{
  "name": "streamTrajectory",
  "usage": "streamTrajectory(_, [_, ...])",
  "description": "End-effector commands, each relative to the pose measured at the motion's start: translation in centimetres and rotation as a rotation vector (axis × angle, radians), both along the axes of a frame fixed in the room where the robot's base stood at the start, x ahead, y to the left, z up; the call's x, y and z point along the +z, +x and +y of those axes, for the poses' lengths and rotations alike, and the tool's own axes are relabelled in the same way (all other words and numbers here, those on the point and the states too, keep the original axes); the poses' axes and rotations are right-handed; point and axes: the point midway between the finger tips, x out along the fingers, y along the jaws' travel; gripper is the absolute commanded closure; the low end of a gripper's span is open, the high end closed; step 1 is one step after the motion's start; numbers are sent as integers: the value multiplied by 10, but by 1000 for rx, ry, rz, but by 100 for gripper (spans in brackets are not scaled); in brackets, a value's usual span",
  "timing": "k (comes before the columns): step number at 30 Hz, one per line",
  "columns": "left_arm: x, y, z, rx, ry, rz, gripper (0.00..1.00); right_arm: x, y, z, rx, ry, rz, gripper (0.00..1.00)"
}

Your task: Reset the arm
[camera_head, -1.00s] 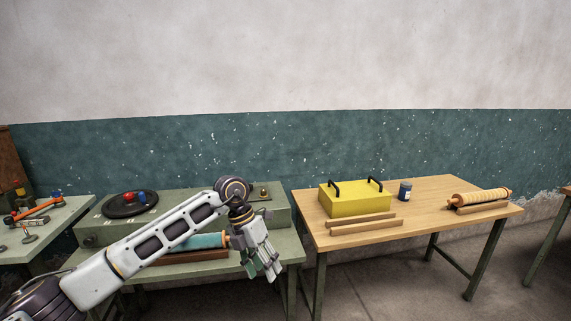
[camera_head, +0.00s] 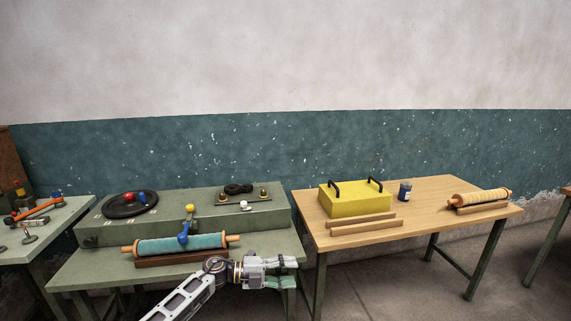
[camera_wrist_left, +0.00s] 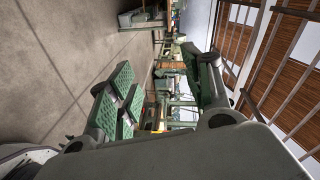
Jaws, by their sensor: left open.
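My left gripper (camera_head: 286,271) is in front of the green table's right front edge in the head view, pointing right. It is empty. In the left wrist view its green-padded fingers (camera_wrist_left: 165,98) are spread apart with nothing between them. My left arm comes in from the bottom of the head view. The right gripper is not in view.
A teal roller (camera_head: 180,244) lies on a dark rest on the green table (camera_head: 85,271), before a green raised box (camera_head: 160,225). A wooden table (camera_head: 430,215) at right holds a yellow box (camera_head: 355,203), a blue jar (camera_head: 405,191) and a cream roller (camera_head: 481,197).

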Motion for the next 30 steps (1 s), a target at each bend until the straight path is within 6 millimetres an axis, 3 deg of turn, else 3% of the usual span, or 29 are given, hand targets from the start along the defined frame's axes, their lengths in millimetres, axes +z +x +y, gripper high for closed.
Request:
streamTrajectory(6, [-59, 24, 31, 250, -132, 170, 50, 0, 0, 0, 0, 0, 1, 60])
streamTrajectory(14, [-152, 34, 85, 565, -226, 383, 50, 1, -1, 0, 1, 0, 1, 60])
streamTrajectory(22, [-253, 12, 143, 849, -255, 588, 50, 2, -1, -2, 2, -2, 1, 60])
streamTrajectory(30, [-347, -36, 195, 1093, -240, 775, 50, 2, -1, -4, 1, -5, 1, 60])
